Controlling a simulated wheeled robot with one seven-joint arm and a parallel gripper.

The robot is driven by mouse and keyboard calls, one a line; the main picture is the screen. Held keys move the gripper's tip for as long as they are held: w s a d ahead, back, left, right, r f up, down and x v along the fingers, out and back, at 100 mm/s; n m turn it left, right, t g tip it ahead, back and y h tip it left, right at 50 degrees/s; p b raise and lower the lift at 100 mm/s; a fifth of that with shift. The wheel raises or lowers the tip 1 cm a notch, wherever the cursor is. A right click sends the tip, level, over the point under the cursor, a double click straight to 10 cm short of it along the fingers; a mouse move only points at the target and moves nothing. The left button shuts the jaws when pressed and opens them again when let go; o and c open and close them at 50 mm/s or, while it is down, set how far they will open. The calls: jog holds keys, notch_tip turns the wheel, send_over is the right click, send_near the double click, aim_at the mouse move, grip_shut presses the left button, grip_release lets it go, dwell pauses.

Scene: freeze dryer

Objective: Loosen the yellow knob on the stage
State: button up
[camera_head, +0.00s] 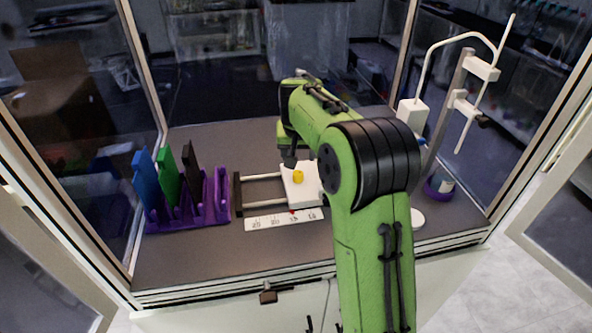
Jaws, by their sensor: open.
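The yellow knob (298,176) stands on the white block of the stage (305,194), near the middle of the bench. The stage sits on two pale rails that run left to a dark end plate. My green arm reaches in from the front and covers the right part of the stage. My gripper (289,160) is dark and small in the view. It is open, pointing down, just above and behind the knob in the picture. I cannot tell whether its fingers touch the knob.
A ruler strip (284,220) with a red mark lies in front of the stage. A purple rack (190,215) with blue, green and black plates stands to the left. A stand (449,110) with a bent tube is at the right. Glass walls and frame posts enclose the bench.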

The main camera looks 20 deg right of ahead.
aim_at(298, 173)
jog(key=x, duration=1.1)
jog(key=shift+w, duration=0.15)
jog(key=shift+r, duration=0.1)
jog(key=c, duration=1)
jog(key=shift+c, duration=0.2)
jog(key=shift+n, duration=0.4)
jog(key=n+y, duration=0.1)
jog(key=n, duration=0.1)
jog(key=shift+d+n, duration=0.15)
jog(key=shift+n, duration=0.25)
jog(key=n+y, duration=0.1)
jog(key=n, duration=0.1)
jog(key=shift+n, duration=0.4)
jog(key=n+y+p, duration=0.1)
jog(key=n, duration=0.1)
jog(key=n+y+p, duration=0.1)
jog(key=n, duration=0.2)
jog(key=shift+d+y+p, duration=0.15)
jog(key=shift+y+p, duration=0.15)
jog(key=shift+n+g, duration=0.3)
jog(key=shift+n, duration=0.1)
